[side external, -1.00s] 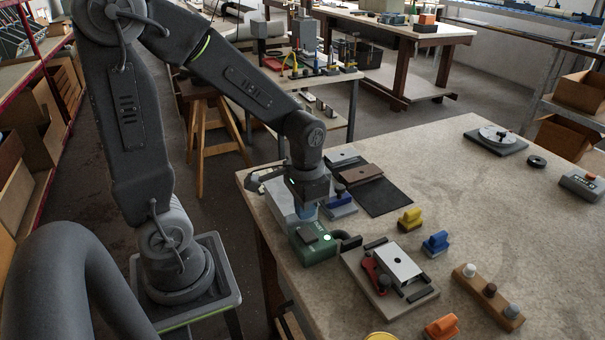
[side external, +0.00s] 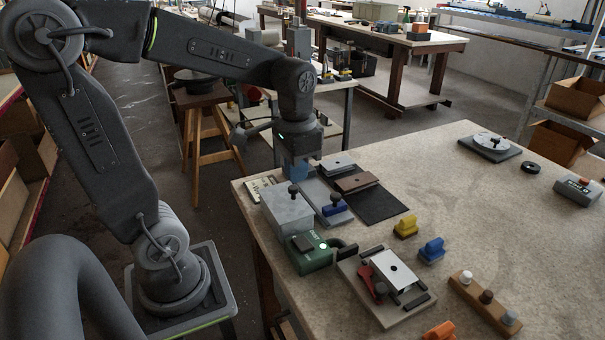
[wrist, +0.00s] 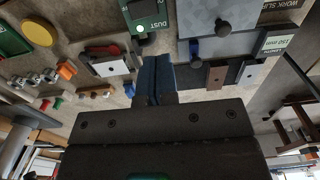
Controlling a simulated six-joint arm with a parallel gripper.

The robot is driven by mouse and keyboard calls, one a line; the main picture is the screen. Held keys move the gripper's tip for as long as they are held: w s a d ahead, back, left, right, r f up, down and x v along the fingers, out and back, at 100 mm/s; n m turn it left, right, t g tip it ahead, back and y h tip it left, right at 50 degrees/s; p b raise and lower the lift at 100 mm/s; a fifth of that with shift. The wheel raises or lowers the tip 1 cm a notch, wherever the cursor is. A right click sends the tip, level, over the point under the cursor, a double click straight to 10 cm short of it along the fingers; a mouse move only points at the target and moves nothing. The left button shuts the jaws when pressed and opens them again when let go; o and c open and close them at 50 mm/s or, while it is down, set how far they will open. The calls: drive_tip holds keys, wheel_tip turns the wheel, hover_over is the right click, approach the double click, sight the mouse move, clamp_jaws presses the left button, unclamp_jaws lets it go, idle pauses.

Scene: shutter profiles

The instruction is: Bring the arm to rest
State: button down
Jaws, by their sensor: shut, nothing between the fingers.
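My gripper (side external: 297,170) hangs over the back left part of the table, above the grey block and plates at the left edge. In the wrist view its two blue fingers (wrist: 155,82) lie side by side, shut with nothing between them. The gripper's tips look apart from the things below, though the exact height is hard to tell. My arm is bent, with the forearm reaching out nearly level.
Near the gripper are a grey block (side external: 287,210), a blue-handled piece (side external: 334,209), a brown plate (side external: 356,182) and a green device (side external: 314,253). A fixture with a white plate (side external: 391,270) stands in front. The table's right middle (side external: 500,215) is mostly clear.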

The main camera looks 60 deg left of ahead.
drive_tip(key=s+d+r+t, duration=0.3)
drive_tip(key=s+d+t, duration=0.2)
drive_tip(key=s+d, duration=0.1)
drive_tip(key=n+g+y, duration=0.2)
drive_tip(key=n+g, duration=0.3)
drive_tip(key=n, duration=1.3)
approach(307, 244)
drive_tip(key=f, duration=0.2)
drive_tip(key=a+f, duration=0.1)
drive_tip(key=f, duration=0.2)
drive_tip(key=shift+a+f, duration=0.25)
drive_tip(key=shift+f, duration=0.1)
drive_tip(key=shift+d+f, duration=0.1)
drive_tip(key=shift+f, duration=0.4)
drive_tip(key=shift+d+y, duration=0.1)
drive_tip(key=shift+y, duration=0.2)
